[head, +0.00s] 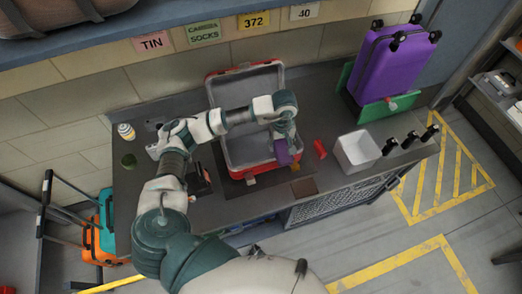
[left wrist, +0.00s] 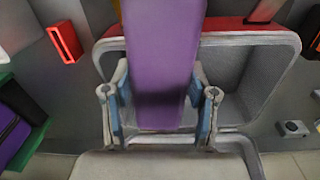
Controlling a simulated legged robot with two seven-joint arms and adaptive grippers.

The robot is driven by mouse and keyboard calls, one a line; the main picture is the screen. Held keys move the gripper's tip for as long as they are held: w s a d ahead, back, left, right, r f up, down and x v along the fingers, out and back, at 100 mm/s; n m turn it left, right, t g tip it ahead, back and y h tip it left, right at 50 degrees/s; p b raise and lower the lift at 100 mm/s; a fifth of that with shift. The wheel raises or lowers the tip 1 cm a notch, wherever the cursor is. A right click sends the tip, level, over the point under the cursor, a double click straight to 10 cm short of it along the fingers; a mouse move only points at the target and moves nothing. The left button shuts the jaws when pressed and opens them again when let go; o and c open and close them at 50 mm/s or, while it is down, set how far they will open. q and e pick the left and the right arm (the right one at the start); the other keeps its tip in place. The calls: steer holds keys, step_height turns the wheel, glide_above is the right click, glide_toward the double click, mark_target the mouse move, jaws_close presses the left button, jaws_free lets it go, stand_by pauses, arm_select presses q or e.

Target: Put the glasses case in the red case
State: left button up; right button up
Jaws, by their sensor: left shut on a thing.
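The purple glasses case (head: 282,153) is held in my left gripper (head: 288,138), above the front right part of the red case. In the left wrist view the glasses case (left wrist: 162,50) stands between the two fingers of my left gripper (left wrist: 160,108), which is shut on it. The red case (head: 212,92) lies open on the counter, with its lid raised at the back and a grey interior. Its grey wall (left wrist: 270,40) shows behind the glasses case in the left wrist view. My forearm hides part of the red case. My right gripper is not in view.
A white bin (head: 357,152) and a small red item (head: 320,148) are right of the red case. A purple suitcase (head: 393,62) stands at the back right.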

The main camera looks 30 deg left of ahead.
arm_select(q)
steer(key=n, duration=0.2)
steer(key=a+n, duration=0.1)
steer(key=n, duration=0.2)
steer(key=shift+w+a+f, duration=0.15)
steer(key=shift+a+f, duration=0.05)
steer(key=a+f+n+p, duration=0.15)
steer(key=a+n, duration=0.35)
steer(key=n, duration=0.9)
glide_above(263, 156)
step_height(263, 156, down, 6)
steer(key=shift+f, duration=0.1)
steer(key=f, duration=0.4)
steer(key=shift+a, duration=0.2)
steer(key=shift+f, duration=0.3)
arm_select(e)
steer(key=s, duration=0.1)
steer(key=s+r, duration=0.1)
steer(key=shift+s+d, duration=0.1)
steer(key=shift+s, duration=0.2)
arm_select(q)
steer(key=shift+d, duration=0.1)
steer(key=o, duration=1.2)
